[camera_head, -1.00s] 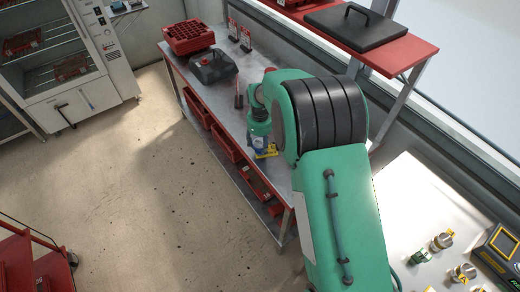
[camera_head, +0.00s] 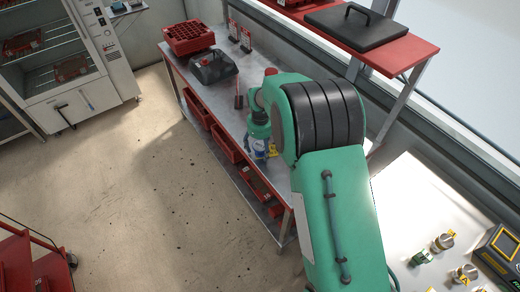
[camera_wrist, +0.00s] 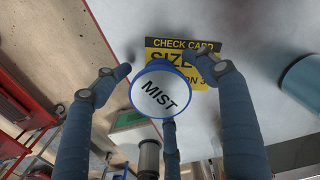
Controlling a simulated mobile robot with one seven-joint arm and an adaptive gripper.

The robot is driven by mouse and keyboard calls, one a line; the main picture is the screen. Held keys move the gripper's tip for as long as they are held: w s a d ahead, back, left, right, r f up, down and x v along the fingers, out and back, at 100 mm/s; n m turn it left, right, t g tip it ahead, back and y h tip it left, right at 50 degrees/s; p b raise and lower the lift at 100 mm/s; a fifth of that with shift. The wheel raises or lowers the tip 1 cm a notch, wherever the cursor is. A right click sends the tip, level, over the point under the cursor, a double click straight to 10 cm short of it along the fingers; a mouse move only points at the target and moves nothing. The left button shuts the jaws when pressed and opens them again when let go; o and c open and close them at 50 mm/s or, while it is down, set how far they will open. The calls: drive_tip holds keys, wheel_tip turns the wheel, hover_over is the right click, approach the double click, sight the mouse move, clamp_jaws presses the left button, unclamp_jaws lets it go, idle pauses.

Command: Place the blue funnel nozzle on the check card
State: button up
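The blue funnel nozzle (camera_wrist: 160,92) shows in the wrist view as a round white face marked MIST with a blue rim. The yellow and black check card (camera_wrist: 168,43) lies on the metal bench behind it, partly hidden by it. I cannot tell whether the nozzle touches the card. My gripper (camera_wrist: 168,80) has its blue fingers spread around the nozzle, with gaps at the sides; it looks open. In the head view my gripper (camera_head: 259,147) is low over the bench, and a bit of the yellow card (camera_head: 272,150) shows at its right.
The metal bench (camera_head: 228,112) holds a dark lidded box (camera_head: 212,68) and a red rack (camera_head: 188,38) farther back. Red bins (camera_head: 226,143) sit below its front edge. A blue-grey cylinder (camera_wrist: 302,82) stands right of the card.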

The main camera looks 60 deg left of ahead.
sight(260, 146)
drive_tip(key=shift+r, duration=0.2)
wheel_tip(260, 146, up, 12)
drive_tip(key=p, duration=0.3)
idle(0.3)
idle(0.5)
idle(0.4)
